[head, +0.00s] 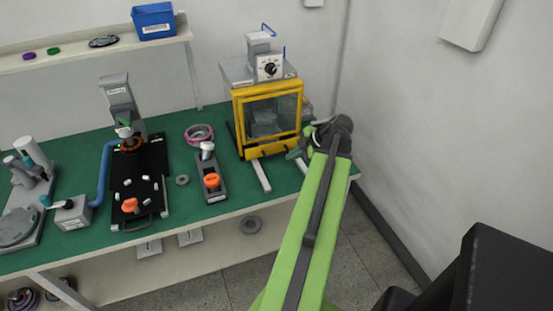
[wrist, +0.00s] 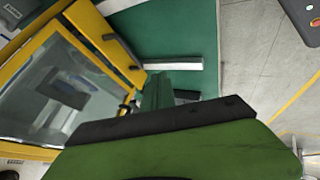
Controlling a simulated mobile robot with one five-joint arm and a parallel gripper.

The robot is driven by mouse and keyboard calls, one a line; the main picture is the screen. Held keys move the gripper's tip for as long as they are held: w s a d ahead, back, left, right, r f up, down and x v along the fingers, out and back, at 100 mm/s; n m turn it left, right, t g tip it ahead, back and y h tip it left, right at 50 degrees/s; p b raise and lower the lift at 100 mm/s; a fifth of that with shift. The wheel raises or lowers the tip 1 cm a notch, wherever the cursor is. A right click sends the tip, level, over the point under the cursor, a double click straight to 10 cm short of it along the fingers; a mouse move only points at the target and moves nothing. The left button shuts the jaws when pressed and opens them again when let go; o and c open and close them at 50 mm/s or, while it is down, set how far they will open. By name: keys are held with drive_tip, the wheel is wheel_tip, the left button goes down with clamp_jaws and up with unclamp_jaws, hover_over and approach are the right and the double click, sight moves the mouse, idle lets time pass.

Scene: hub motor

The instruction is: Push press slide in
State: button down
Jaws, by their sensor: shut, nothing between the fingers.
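The press (head: 238,112) is a yellow-framed box with a clear front window, at the back right of the green bench in the head view. Its yellow frame (wrist: 106,36) fills the left of the wrist view. Two pale rails stick out from its base toward the bench front, a left rail (head: 262,177) and a right rail (head: 304,166). A rail (wrist: 172,66) also shows in the wrist view. I cannot tell the slide apart from the parts behind the window. My gripper (head: 294,153) is shut and empty at the press's lower right front corner; whether it touches is unclear.
A grey fixture with an orange knob (head: 211,180) stands left of the press. A pink-rimmed ring part (head: 199,133) lies behind it. A black tray fixture (head: 150,165) is farther left. A wall closes the right side.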

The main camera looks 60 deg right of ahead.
drive_tip(key=b+x, duration=0.2)
drive_tip(key=x, duration=0.1)
drive_tip(key=s+b+x, duration=0.1)
drive_tip(key=b+x, duration=0.2)
drive_tip(key=d+f+b+x, duration=0.1)
drive_tip(key=b+x, duration=0.2)
drive_tip(key=shift+a+f, duration=0.1)
drive_tip(key=shift+f, duration=0.25)
drive_tip(key=w+d, duration=0.1)
drive_tip(key=w+d+r+p, duration=0.1)
drive_tip(key=w, duration=0.1)
drive_tip(key=shift+r, duration=0.25)
drive_tip(key=shift+w+d, duration=0.15)
drive_tip(key=shift+w, duration=0.05)
drive_tip(key=w+d, duration=0.1)
drive_tip(key=w, duration=0.1)
drive_tip(key=w+d, duration=0.1)
drive_tip(key=d, duration=0.1)
drive_tip(key=shift+w, duration=0.4)
drive_tip(key=shift+a+r, duration=0.1)
drive_tip(key=shift+r, duration=0.05)
